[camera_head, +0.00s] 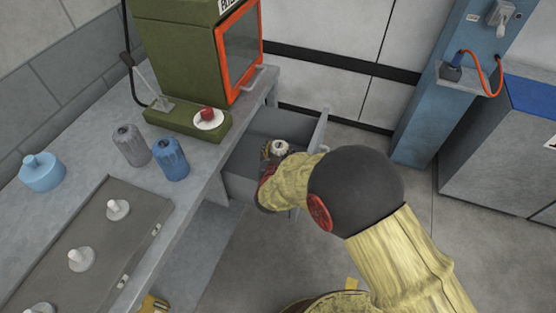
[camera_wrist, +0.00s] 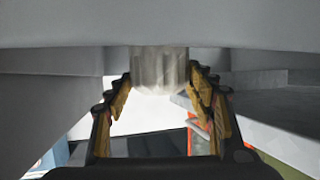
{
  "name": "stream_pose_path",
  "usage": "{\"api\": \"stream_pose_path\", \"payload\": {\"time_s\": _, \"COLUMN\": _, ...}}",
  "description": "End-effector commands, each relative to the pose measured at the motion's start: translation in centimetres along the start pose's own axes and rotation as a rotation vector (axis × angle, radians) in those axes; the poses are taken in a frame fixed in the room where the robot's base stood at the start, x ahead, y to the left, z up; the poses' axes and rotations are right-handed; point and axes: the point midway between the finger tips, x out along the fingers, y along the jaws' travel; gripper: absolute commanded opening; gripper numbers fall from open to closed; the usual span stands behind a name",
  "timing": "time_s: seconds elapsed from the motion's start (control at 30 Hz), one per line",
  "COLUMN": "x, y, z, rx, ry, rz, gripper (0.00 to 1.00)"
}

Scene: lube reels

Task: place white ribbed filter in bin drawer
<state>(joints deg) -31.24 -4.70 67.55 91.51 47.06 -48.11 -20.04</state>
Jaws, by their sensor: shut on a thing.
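The white ribbed filter (camera_head: 281,146) shows its light top and dark centre in the head view, over the open grey bin drawer (camera_head: 322,128). My gripper (camera_head: 271,153) is shut on the filter, with my arm reaching in from the right. In the wrist view the filter (camera_wrist: 160,68) stands between the two yellow-brown fingers of my gripper (camera_wrist: 162,82). The filter's lower part is hidden in the head view. I cannot tell whether it touches the drawer floor.
The drawer stands out from under the grey workbench (camera_head: 200,205). On the bench are a grey ribbed filter (camera_head: 131,145), a blue ribbed filter (camera_head: 170,158), a light-blue container (camera_head: 41,172) and a green machine (camera_head: 185,50). A tray (camera_head: 100,225) holds several white pegs.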

Motion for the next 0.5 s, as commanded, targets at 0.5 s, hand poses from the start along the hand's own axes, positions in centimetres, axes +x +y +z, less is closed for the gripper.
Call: {"api": "stream_pose_path", "payload": {"time_s": 0.5, "x": 1.3, "y": 0.0, "z": 3.1, "rx": 0.0, "ry": 0.001, "rz": 0.0, "gripper": 0.06}}
